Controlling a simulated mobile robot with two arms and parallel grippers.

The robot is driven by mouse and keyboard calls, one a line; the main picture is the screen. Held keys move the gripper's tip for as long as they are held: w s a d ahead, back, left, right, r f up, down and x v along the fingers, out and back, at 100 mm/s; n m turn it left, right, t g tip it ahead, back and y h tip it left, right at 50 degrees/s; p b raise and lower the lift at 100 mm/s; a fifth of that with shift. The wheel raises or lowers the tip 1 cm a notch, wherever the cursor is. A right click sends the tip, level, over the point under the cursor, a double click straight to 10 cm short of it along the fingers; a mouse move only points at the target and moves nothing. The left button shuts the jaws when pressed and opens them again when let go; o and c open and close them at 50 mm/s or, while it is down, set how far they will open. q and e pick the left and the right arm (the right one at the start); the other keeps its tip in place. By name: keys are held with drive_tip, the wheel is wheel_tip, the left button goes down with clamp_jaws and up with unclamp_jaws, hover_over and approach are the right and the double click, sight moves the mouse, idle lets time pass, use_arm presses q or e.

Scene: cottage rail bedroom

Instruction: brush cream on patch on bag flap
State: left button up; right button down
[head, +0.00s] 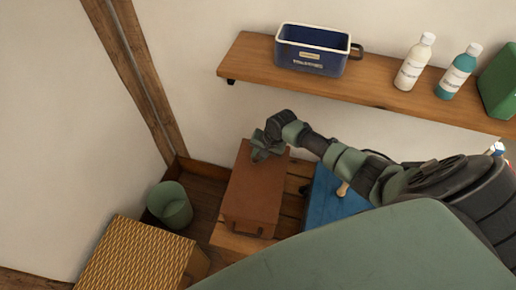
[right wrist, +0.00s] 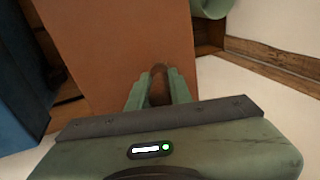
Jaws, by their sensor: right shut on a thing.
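The brown bag (head: 254,188) lies on a wooden bench, its flap facing up and a dark handle at its near end. In the right wrist view the flap (right wrist: 110,45) fills the upper middle. No separate patch or cream can be made out on it. My right gripper (head: 259,150) is over the far end of the bag. It is shut on a short brown thing (right wrist: 158,85), seemingly the brush, mostly hidden between the fingers. Whether its tip touches the flap I cannot tell. My left gripper is not in view.
A blue item (head: 325,205) lies right of the bag, partly behind my arm. A green bin (head: 170,205) and a woven-top box (head: 130,262) stand left. Above, a wall shelf (head: 250,65) holds a blue tub (head: 312,50), two bottles and a green container.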

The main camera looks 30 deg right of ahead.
drive_tip(key=r+p, duration=0.2)
drive_tip(key=r, duration=0.1)
drive_tip(key=r+p, duration=0.1)
drive_tip(key=shift+s+a+r, duration=0.25)
drive_tip(key=shift+a+r, duration=0.05)
drive_tip(key=shift+w+d+r+p, duration=0.15)
drive_tip(key=shift+r+p, duration=0.75)
drive_tip(key=shift+p, duration=0.1)
drive_tip(key=shift+r, duration=0.35)
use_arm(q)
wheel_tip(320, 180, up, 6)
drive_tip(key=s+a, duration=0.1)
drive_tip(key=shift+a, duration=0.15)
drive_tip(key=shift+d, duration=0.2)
